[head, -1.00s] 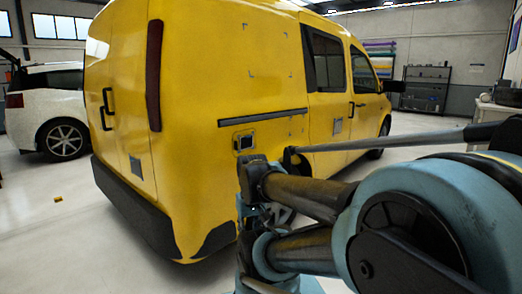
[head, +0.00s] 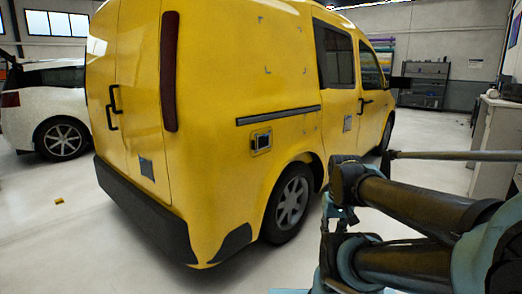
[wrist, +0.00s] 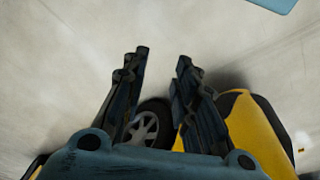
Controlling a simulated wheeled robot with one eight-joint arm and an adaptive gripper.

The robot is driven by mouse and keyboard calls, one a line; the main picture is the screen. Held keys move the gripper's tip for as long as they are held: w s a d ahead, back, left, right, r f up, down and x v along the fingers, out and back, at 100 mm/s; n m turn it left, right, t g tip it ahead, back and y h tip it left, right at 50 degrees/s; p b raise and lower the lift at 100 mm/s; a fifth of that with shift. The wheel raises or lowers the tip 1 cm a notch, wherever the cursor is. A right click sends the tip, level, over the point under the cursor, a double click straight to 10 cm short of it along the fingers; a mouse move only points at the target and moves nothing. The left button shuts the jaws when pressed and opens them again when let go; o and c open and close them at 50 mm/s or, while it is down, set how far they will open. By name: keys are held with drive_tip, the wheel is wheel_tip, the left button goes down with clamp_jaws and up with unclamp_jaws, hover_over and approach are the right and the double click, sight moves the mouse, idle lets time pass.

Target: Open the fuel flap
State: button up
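The fuel flap (head: 261,140) is a small square panel with a dark and grey frame on the side of the yellow van (head: 220,120), above the rear wheel and below the dark rail. I cannot tell from here whether it is fully flush. My gripper (wrist: 162,57) shows in the wrist view with its two dark fingers spread apart and nothing between them. It points over the floor, with the van's wheel and yellow body beyond and below it. The flap does not show in the wrist view. In the head view the fingers are not visible.
The rear wheel (head: 288,204) and dark bumper (head: 140,212) are near the arm. Grey square patches (head: 146,168) are on the body. A white car (head: 50,115) stands at left, a pale cabinet (head: 495,145) at right. The floor left of the van is open.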

drive_tip(key=w+a+r+n+t+y, duration=0.1)
drive_tip(key=w+a+r+n+y, duration=0.25)
drive_tip(key=w+a, duration=0.5)
drive_tip(key=w+a+r+n+t+y, duration=0.25)
drive_tip(key=w+a+r+y, duration=0.25)
drive_tip(key=w, duration=0.7)
drive_tip(key=w+r+n+t+y, duration=0.2)
drive_tip(key=w+t+y, duration=0.1)
drive_tip(key=w, duration=0.7)
drive_tip(key=w+r+n+t+y, duration=0.2)
drive_tip(key=w+y, duration=0.1)
drive_tip(key=w, duration=0.8)
drive_tip(key=x, duration=1.7)
drive_tip(key=shift+w+f, duration=0.15)
clamp_jaws()
